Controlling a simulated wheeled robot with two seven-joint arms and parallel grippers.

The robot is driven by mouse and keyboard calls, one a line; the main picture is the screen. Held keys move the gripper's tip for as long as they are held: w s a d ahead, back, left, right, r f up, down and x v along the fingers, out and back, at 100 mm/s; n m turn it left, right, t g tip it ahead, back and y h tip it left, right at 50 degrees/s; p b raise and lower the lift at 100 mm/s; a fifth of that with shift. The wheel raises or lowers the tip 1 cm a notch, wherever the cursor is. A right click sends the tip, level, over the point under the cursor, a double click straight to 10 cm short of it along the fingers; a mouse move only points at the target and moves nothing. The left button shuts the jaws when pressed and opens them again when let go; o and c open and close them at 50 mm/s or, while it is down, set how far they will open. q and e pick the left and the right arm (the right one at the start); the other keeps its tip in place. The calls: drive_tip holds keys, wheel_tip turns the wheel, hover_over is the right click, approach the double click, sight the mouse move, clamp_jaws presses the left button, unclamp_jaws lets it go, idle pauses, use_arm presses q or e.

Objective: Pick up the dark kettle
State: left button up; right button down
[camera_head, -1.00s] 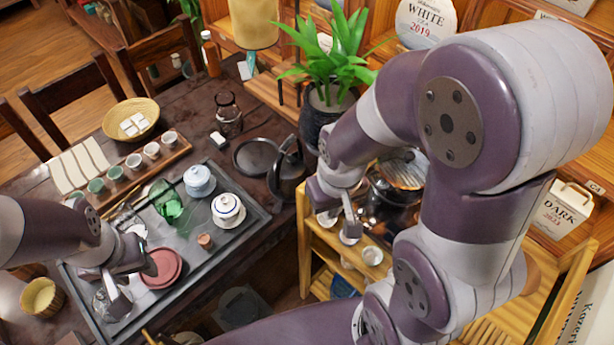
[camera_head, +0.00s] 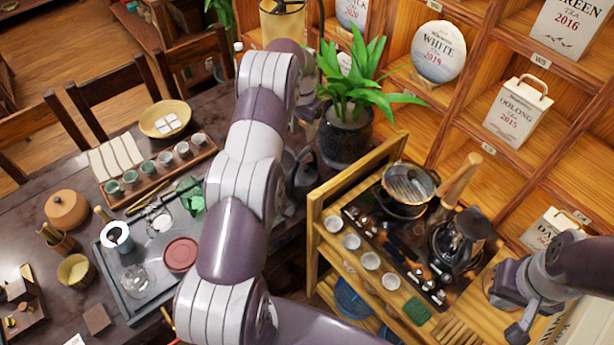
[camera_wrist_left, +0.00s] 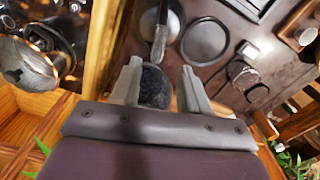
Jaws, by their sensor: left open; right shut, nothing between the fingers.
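The dark kettle (camera_head: 304,180) is mostly hidden behind my left arm in the head view. In the left wrist view it shows near the top as a dark round body (camera_wrist_left: 175,24) with its handle seen nearly edge-on. A dark speckled surface, apparently the plant pot, shows between the fingers. My right gripper (camera_head: 518,328) is shut and empty at the lower right, away from the kettle.
The potted plant (camera_head: 346,138) stands close to the kettle. The wooden stand's upright edge (camera_head: 314,225) is to its right, with stoves and another kettle (camera_head: 462,238). A black round plate (camera_wrist_left: 205,40) lies beside the kettle. The tea tray (camera_head: 140,308) is left of my left arm.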

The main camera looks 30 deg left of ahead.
sight(304, 155)
use_arm(q)
drive_tip(key=f+b, duration=0.7)
drive_tip(key=shift+d+f, duration=0.2)
drive_tip(key=shift+f, duration=0.05)
wheel_tip(304, 155, down, 4)
drive_tip(key=shift+a+f+p, duration=0.1)
drive_tip(key=shift+p, duration=0.9)
drive_tip(key=shift+f, duration=0.4)
clamp_jaws()
drive_tip(key=shift+w, duration=0.1)
